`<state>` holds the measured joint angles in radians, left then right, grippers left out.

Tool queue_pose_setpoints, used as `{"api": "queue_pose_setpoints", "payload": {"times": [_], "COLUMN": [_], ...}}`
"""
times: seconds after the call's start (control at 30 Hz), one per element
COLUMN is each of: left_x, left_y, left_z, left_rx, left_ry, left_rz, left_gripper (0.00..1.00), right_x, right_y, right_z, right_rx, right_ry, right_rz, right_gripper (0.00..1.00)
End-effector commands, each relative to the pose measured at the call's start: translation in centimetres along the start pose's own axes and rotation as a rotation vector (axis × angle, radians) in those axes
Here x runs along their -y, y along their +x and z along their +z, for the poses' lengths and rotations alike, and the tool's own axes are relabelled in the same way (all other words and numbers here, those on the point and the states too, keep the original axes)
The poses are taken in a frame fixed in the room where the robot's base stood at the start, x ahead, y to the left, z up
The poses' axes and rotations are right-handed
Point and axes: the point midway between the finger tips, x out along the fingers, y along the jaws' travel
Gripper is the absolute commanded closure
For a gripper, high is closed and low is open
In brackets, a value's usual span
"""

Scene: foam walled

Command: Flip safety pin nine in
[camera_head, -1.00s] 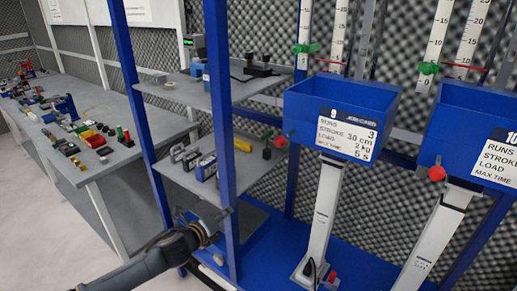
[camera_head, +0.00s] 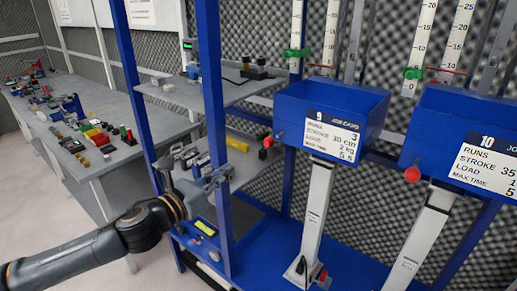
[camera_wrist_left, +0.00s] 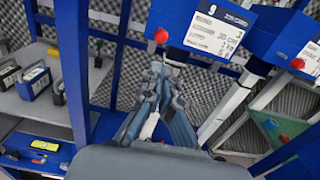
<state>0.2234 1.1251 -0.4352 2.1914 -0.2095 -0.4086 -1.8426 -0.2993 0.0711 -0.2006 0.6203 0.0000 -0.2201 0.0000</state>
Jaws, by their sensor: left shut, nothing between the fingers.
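The station nine box (camera_head: 300,108) is a blue bin with a job card marked 9. The red knob of its safety pin (camera_head: 268,141) sticks out at the box's lower left. The knob also shows in the left wrist view (camera_wrist_left: 161,36), just beyond the fingertips. My left gripper (camera_head: 228,174) is shut and empty, left of and below the knob, apart from it in the head view. In the left wrist view my left gripper (camera_wrist_left: 163,68) points toward the knob. The pin's shaft is too small to make out. My right gripper is not in view.
A second blue box marked 10 (camera_head: 430,135) with its own red knob (camera_head: 412,174) stands at the right. A blue frame post (camera_head: 212,100) rises close to my left gripper. Grey shelves (camera_head: 190,95) with small devices lie behind it. A workbench (camera_head: 110,165) stands at the left.

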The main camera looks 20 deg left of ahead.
Motion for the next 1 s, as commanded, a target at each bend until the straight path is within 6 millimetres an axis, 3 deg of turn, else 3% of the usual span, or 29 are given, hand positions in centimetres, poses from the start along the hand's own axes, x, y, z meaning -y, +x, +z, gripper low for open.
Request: {"api": "queue_pose_setpoints", "payload": {"times": [0.17, 0.6, 0.8, 1.0], "left_x": [0.1, 0.1, 0.0, 0.1], "left_y": [2.6, 11.4, 13.2, 13.6], "left_z": [0.7, 0.4, 0.2, 0.1], "left_rx": [0.006, 0.001, 0.000, 0.000], "left_ry": [-0.005, -0.004, -0.002, -0.001], "left_rz": [-0.001, 0.000, 0.000, -0.002], "left_gripper": [1.00, 1.00, 1.00, 1.00], "right_x": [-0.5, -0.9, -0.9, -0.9], "right_y": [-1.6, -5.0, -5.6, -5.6], "right_z": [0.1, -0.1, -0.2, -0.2], "right_rx": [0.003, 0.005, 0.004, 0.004], "right_ry": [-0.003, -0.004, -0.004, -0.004], "right_rz": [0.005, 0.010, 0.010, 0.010], "right_gripper": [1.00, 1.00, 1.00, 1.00]}}
